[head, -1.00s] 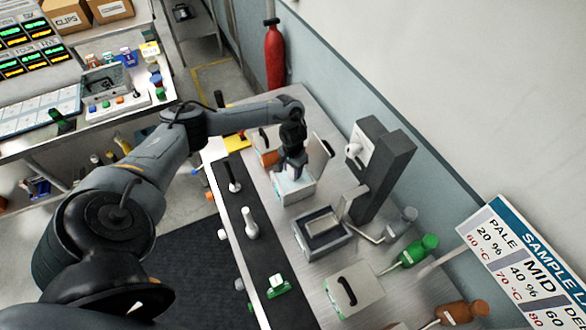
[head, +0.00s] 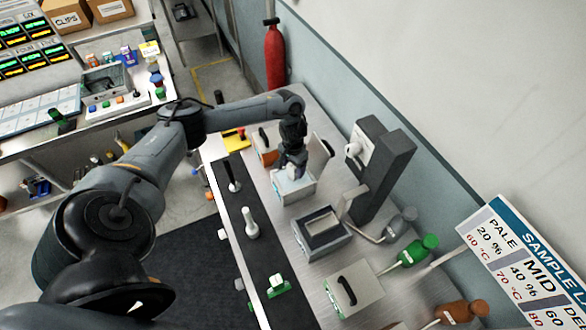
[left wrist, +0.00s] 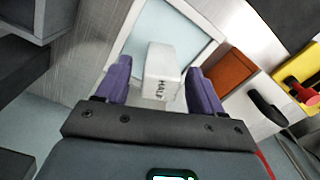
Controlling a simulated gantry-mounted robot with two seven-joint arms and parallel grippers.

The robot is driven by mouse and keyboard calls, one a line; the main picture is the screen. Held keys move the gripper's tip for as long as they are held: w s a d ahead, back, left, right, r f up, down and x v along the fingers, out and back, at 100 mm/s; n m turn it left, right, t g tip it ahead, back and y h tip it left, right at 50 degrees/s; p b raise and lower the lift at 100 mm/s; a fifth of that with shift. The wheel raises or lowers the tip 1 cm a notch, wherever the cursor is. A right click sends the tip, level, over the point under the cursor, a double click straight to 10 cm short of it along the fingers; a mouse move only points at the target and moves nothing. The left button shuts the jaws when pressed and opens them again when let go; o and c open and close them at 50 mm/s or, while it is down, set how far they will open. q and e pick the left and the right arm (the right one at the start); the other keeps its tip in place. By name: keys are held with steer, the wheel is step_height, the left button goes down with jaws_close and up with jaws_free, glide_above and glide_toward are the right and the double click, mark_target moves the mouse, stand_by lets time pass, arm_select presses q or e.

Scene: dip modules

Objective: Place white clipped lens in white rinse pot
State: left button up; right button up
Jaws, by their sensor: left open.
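The white rinse pot (head: 296,192) stands open on the metal bench in the head view, below my left gripper (head: 293,158). In the left wrist view, the pot's pale blue inside (left wrist: 150,25) fills the upper middle. A white clip block marked HALF (left wrist: 163,68) sits between the purple fingers of my left gripper (left wrist: 160,78), over or in the pot. The fingers are open, with a gap showing on both sides of the block. The lens itself is hidden beneath the block, and I cannot tell its depth. My right gripper is not in view.
A dark grey pot (head: 300,241) and a lidded pot (head: 362,297) stand nearer. An orange pot (head: 262,155) is just behind. A dark upright device (head: 385,178) rises at right. A black mat (head: 242,205) holds a green-based clip (head: 278,286) and upright pieces.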

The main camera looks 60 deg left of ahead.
arm_select(q)
step_height(320, 180, up, 9)
steer(key=shift+r+p, duration=0.15)
steer(key=shift+p, duration=0.95)
steer(key=shift+r+p, duration=0.3)
steer(key=shift+r, duration=0.35)
